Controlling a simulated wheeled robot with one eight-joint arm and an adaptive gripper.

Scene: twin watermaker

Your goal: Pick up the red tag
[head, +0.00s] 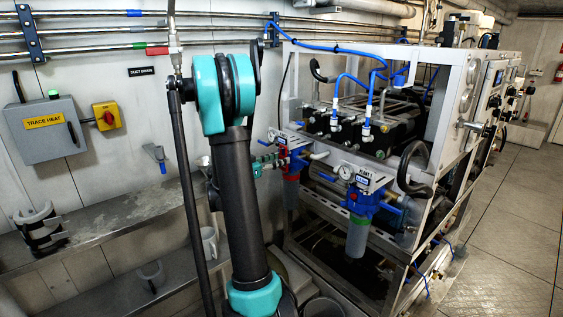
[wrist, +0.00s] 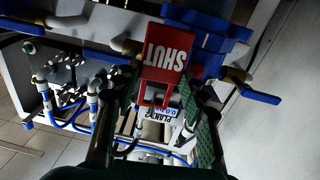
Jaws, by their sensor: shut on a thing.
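The red tag (wrist: 168,58) shows in the wrist view with white letters reading SHUT upside down. My gripper (wrist: 158,92) has its two dark fingers on either side of the tag's narrow lower part and is shut on it. The tag stands out beyond the fingertips, in front of blue and white fittings. Whether it still touches a fitting behind cannot be told.
Blue-handled valves (wrist: 252,95) and blue tubes lie close around the fingers. In the head view a filter unit (head: 360,215) hangs on the white-framed machine (head: 455,110). A grey shelf (head: 120,220) runs along the left wall. The floor at right (head: 510,220) is clear.

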